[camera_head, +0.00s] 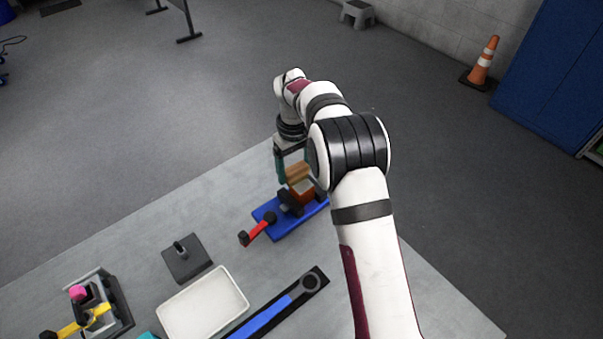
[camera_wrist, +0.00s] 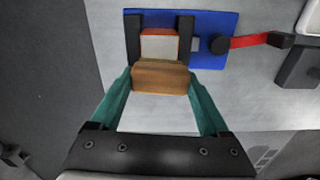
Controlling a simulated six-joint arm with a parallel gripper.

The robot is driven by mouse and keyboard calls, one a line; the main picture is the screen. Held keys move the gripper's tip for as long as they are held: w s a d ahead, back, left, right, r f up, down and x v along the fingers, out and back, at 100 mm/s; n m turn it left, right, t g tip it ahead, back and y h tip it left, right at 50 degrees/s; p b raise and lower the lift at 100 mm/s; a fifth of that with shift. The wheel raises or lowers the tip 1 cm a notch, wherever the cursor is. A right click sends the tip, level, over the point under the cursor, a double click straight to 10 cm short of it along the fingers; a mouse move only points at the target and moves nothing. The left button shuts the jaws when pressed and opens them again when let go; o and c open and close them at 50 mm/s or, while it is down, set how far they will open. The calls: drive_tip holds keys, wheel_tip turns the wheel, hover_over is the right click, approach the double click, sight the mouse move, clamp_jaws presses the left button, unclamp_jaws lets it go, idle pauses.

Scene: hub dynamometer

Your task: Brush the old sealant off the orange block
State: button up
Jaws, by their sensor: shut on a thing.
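The orange block (camera_wrist: 176,46) is clamped between the dark jaws of a vise with a blue base (camera_wrist: 208,58). Its top face looks pale grey inside an orange edge. The block also shows in the head view (camera_head: 304,192), partly hidden by my arm. My gripper (camera_wrist: 161,78) has teal fingers and is shut on a wooden brush (camera_wrist: 160,82), held crosswise. In the head view, the brush (camera_head: 298,172) is just above the block. In the wrist view it lies at the block's near edge. I cannot tell whether they touch; the bristles are hidden.
The vise's red handle (camera_head: 259,230) sticks out to the left. A dark stand with a peg (camera_head: 187,259), a white tray (camera_head: 203,305), a blue-handled wrench (camera_head: 268,312) on a black strip, and a fixture with yellow and pink parts (camera_head: 92,309) occupy the table's left and front.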

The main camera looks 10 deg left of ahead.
drive_tip(key=shift+w+a, duration=0.3)
drive_tip(key=shift+a, duration=0.05)
drive_tip(key=shift+s+d, duration=2.2)
wheel_tip(320, 180, up, 8)
